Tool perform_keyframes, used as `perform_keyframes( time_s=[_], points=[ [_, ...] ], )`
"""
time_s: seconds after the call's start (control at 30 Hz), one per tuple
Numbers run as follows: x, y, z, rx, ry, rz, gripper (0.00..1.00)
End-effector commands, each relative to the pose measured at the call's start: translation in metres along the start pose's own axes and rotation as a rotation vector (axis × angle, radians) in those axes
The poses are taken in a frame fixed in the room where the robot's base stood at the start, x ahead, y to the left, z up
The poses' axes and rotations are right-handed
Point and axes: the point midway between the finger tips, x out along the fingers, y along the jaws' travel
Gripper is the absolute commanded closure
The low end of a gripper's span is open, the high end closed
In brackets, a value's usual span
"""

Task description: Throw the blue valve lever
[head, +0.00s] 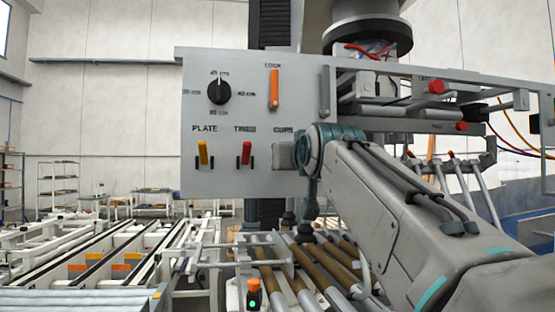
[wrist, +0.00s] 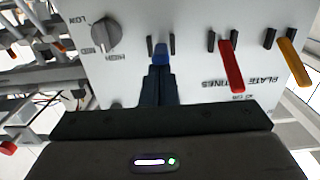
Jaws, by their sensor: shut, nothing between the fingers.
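The blue valve lever (wrist: 161,54) sits between two dark posts on the grey control panel (head: 225,180). It shows in the wrist view, where the panel lettering is upside down. My gripper (wrist: 160,73) is shut, with its fingertips right at the lever's near end. I cannot tell whether they touch it. In the head view the blue lever is hidden behind my wrist, near the partly covered label CUPS.
A red lever (head: 246,152) and a yellow lever (head: 203,153) stand beside it on the panel. Above are a black knob (head: 218,92) and an orange lever (head: 274,88). A roller conveyor (head: 270,268) runs below the panel.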

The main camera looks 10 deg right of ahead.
Motion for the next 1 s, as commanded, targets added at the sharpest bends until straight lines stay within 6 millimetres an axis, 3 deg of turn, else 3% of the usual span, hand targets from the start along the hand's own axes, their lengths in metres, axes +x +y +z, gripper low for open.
perform_keyframes(
  time_s=[0.03, 0.13, 0.17, 0.47, 0.67, 0.73, 0.8, 1.0],
  points=[
    [0.000, 0.000, 0.013, 0.000, 0.027, 0.000, 1.00],
    [0.000, 0.002, 0.016, 0.000, 0.083, 0.003, 1.00],
    [0.000, 0.002, 0.007, 0.000, 0.079, 0.003, 1.00],
    [-0.002, 0.003, -0.001, 0.000, 0.076, 0.005, 1.00],
    [-0.012, 0.002, -0.026, 0.000, 0.078, 0.004, 1.00],
    [-0.017, 0.001, -0.037, 0.000, 0.079, 0.003, 1.00],
    [-0.029, 0.001, -0.020, 0.000, 0.079, 0.003, 1.00],
    [-0.066, 0.001, -0.007, 0.000, 0.079, 0.004, 1.00]
  ],
)
